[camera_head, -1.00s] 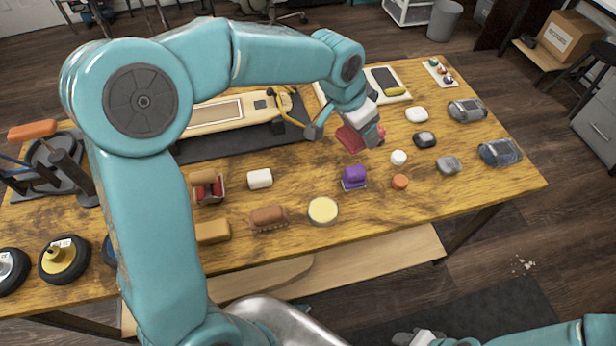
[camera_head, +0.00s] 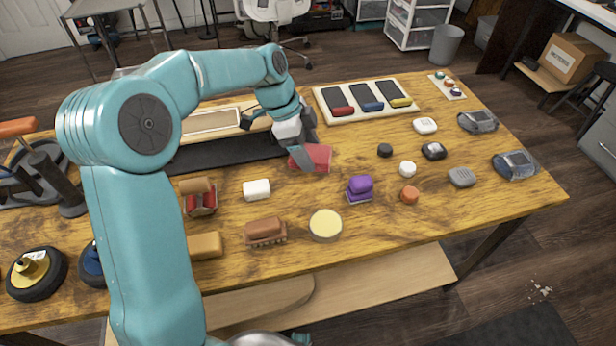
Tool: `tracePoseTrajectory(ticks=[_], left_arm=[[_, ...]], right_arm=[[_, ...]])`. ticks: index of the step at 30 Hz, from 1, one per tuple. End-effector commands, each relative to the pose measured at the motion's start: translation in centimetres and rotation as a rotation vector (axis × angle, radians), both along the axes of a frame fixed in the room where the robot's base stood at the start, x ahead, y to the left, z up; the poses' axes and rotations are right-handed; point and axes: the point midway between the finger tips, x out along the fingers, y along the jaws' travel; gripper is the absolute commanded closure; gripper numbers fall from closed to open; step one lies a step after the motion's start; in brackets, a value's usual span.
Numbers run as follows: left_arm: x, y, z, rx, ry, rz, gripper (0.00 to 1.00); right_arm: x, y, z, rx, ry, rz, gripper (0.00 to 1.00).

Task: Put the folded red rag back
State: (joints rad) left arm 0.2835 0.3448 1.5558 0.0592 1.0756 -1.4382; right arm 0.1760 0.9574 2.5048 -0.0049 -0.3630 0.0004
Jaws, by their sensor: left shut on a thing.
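The folded red rag (camera_head: 318,157) is held in my left gripper (camera_head: 302,158), right of the black mat. The gripper is shut on it, with a grey finger across its left part. The rag is close to the table top; I cannot tell whether it touches. A white tray (camera_head: 322,99) lies beyond it at the back, with three dark panels and a red (camera_head: 343,111), a blue (camera_head: 373,106) and a yellow (camera_head: 401,102) piece at their front ends. My right gripper is out of view.
A purple block (camera_head: 360,187), white block (camera_head: 257,189), round tin (camera_head: 325,225) and brown brush (camera_head: 265,231) stand in front. Small pucks and sanders (camera_head: 515,165) fill the right side.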

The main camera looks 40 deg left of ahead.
Motion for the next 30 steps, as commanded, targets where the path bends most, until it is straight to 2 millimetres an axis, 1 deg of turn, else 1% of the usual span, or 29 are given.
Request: tracePoseTrajectory(ticks=[1,8,12,15,18,27,28,29,30], left_arm=[[0.0,0.0,-1.2,-0.001,0.004,0.001,0.61],[0.1,0.0,-3.5,0.0,0.002,0.001,0.61],[0.0,0.0,-6.3,0.0,0.003,0.001,0.61],[0.0,0.0,-7.8,-0.001,0.002,0.001,0.61],[0.1,0.0,-8.4,0.0,-0.001,0.0,0.61],[0.1,0.0,-8.6,0.0,-0.001,0.0,0.61],[0.1,0.0,-8.6,0.001,-0.002,0.001,0.29],[0.1,0.0,-8.5,0.001,-0.002,0.001,0.19],[0.1,0.0,-8.5,0.0,-0.001,0.0,0.06]], right_arm=[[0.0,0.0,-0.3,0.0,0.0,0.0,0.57],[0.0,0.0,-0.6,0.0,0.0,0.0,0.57],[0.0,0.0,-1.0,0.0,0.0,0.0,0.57],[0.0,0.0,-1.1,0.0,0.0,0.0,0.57],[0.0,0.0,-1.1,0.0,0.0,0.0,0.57],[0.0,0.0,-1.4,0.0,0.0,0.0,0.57],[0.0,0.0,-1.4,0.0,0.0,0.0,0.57],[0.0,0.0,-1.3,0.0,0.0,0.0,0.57],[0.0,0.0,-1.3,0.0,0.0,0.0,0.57]])
